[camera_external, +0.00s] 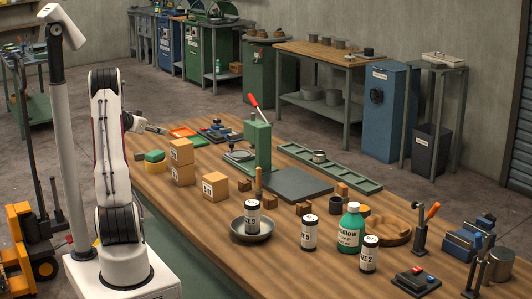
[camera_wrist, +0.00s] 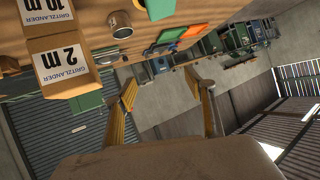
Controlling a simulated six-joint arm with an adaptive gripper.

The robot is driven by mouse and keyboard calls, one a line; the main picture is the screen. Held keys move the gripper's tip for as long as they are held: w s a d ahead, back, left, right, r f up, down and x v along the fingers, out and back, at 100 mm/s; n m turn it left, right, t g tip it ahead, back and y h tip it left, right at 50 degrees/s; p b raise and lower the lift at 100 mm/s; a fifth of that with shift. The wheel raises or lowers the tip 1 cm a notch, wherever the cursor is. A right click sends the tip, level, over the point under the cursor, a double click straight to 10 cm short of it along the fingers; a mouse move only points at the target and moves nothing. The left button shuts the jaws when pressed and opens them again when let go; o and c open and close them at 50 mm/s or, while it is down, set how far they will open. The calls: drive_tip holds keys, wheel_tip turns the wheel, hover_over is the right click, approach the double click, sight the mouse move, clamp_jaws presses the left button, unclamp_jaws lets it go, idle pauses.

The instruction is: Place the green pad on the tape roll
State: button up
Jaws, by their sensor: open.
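A flat green pad (camera_external: 197,141) lies on the far left of the workbench, beside an orange pad (camera_external: 182,132). The green pad (camera_wrist: 168,35) also shows in the wrist view. A short round hollow piece (camera_external: 139,168) stands near the bench's left edge, beside a green-and-yellow block; it also shows in the wrist view (camera_wrist: 119,26). It may be the tape roll, but I cannot tell surely. My gripper (camera_external: 163,130) is above the bench's far left end, apart from the pads. In the wrist view its fingers (camera_wrist: 167,107) are spread with nothing between them.
Cardboard boxes (camera_external: 181,152) stand right of the hollow piece. The green-and-yellow block (camera_external: 155,157) is close by. A green press (camera_external: 257,145) stands mid-bench. A bowl (camera_external: 252,232), cans and a green bottle (camera_external: 350,229) occupy the near part.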

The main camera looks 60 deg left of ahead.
drive_tip(key=w+d+r+g+y, duration=0.1)
drive_tip(key=w+d+r, duration=0.2)
drive_tip(key=d+r, duration=0.4)
drive_tip(key=w+d+r+y, duration=0.1)
drive_tip(key=w+d+r, duration=0.3)
drive_tip(key=d, duration=0.5)
drive_tip(key=s+d+g+h, duration=0.1)
drive_tip(key=s+d, duration=0.2)
drive_tip(key=d, duration=1.2)
drive_tip(key=s+d+f+m+g+h, duration=0.1)
drive_tip(key=s+d+f+h, duration=0.1)
drive_tip(key=s+d, duration=0.4)
drive_tip(key=s+d+f+m+g+h, duration=0.1)
drive_tip(key=s+d+f+h, duration=0.2)
drive_tip(key=d, duration=0.9)
drive_tip(key=s+d+f+m+g+h, duration=0.1)
drive_tip(key=s+d+f+m+h, duration=0.1)
drive_tip(key=s+d, duration=0.7)
drive_tip(key=shift+s+d+f, duration=0.2)
drive_tip(key=shift+d+f, duration=0.1)
drive_tip(key=shift+f, duration=0.35)
